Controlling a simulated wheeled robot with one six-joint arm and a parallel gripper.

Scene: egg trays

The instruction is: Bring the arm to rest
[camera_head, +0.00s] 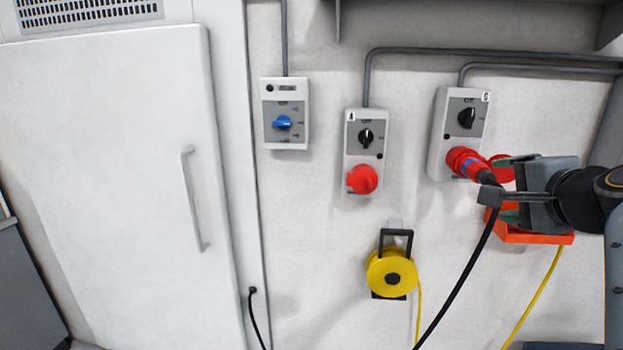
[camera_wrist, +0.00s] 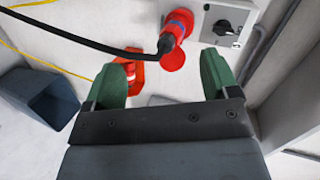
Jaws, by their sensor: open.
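My gripper (camera_head: 498,190) is at the right in the head view, close to the right-hand socket box (camera_head: 441,135). It is open. In the wrist view its two green fingers (camera_wrist: 164,78) stand wide apart with nothing between them that they grip. A red plug (camera_head: 482,172) with a black cable (camera_head: 462,280) is in the red socket of that box, just in front of my gripper. The plug also shows in the wrist view (camera_wrist: 168,40), beyond the fingers and apart from them. Part of the plug's cable is hidden behind my gripper in the head view.
An orange-red holder (camera_head: 540,237) is on the wall below my gripper. A middle socket box (camera_head: 350,150), a blue-knob switch box (camera_head: 299,137) and a yellow cable reel (camera_head: 378,275) are to the left. A white cabinet (camera_head: 110,180) stands far left. A dark bin (camera_wrist: 35,98) shows in the wrist view.

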